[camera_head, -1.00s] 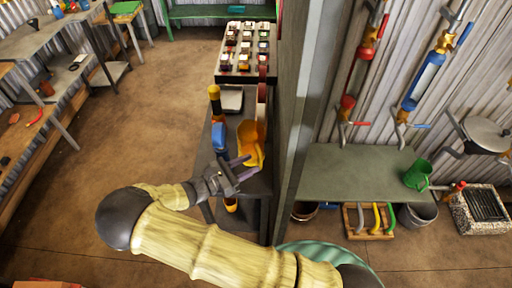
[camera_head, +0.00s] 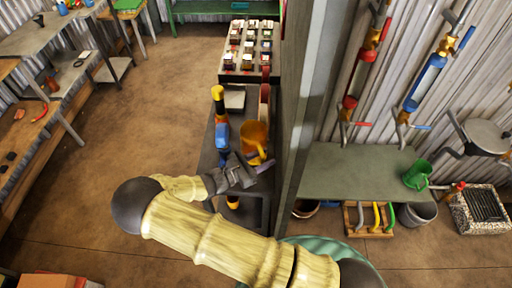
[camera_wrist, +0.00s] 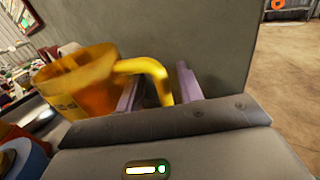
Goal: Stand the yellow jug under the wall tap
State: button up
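The yellow jug (camera_head: 256,140) stands on a narrow dark bench left of a grey partition. In the wrist view the jug (camera_wrist: 80,83) is close, with its handle towards me. My gripper (camera_head: 245,168) is at the jug's near side. Its two purple fingers (camera_wrist: 158,90) are apart, with the handle between them and a gap showing beside the right finger. Right of the partition, two pipe assemblies with taps hang on the corrugated wall: a red one (camera_head: 352,100) and a blue one (camera_head: 411,98). A grey-green shelf (camera_head: 350,170) lies below them.
A green jug (camera_head: 416,175) stands on the shelf's right end. A blue-and-yellow bottle (camera_head: 220,125) stands left of the yellow jug. The tall partition (camera_head: 305,100) separates bench and shelf. A rack of small jars (camera_head: 250,45) is behind. The floor at left is open.

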jog(key=shift+d, duration=0.15)
grip_shut()
jog(key=shift+s+a, duration=0.25)
jog(key=shift+a, duration=0.1)
jog(key=shift+d+r, duration=0.1)
jog(key=shift+r, duration=0.05)
